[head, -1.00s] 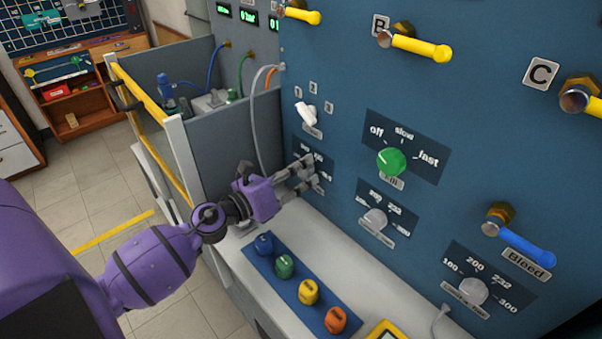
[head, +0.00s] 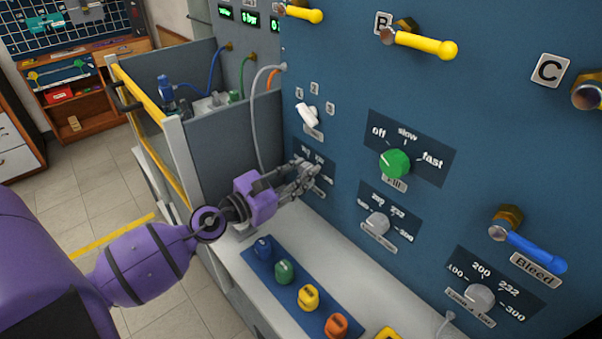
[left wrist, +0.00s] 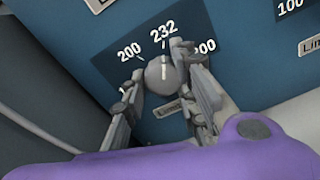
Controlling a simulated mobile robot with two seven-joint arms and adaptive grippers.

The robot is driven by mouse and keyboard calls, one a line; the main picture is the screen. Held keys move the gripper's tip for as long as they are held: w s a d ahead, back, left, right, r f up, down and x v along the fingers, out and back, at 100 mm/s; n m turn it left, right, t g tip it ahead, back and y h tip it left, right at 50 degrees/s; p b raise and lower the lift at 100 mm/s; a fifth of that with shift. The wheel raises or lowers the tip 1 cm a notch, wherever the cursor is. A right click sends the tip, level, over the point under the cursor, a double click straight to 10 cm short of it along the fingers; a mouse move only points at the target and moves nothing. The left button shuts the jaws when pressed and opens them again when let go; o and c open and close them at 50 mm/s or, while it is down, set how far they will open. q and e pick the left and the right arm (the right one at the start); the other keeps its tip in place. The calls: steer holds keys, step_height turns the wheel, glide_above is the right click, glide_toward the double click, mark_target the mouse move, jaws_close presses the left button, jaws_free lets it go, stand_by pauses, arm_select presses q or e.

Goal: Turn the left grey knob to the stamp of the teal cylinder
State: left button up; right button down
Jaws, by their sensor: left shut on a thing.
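The left grey knob (left wrist: 160,75) is on a dark dial plate (left wrist: 140,32) low on the blue panel. My left gripper (left wrist: 162,72) is shut on it, one finger on each side. The knob's white line points up, close to the 232 mark; 200 is to its left and 300, partly covered by a finger, to its right. In the head view my left gripper (head: 308,178) hides this knob and part of its plate. I cannot pick out a teal cylinder for certain, and no stamp is readable. My right gripper is not in view.
Two more grey knobs (head: 377,223) (head: 480,297), a green knob (head: 395,163), a white switch (head: 307,115) and a blue lever (head: 530,250) are on the panel. A blue strip (head: 262,268) with several coloured pieces lies on the light ledge below my gripper.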

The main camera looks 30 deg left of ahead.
arm_select(q)
steer(key=shift+a, duration=0.35)
steer(key=o, duration=1)
steer(key=shift+w, duration=0.1)
steer(key=shift+s, duration=0.25)
steer(key=v, duration=1.1)
steer(key=shift+s, duration=0.35)
steer(key=shift+s+a, duration=0.1)
steer(key=shift+a, duration=0.05)
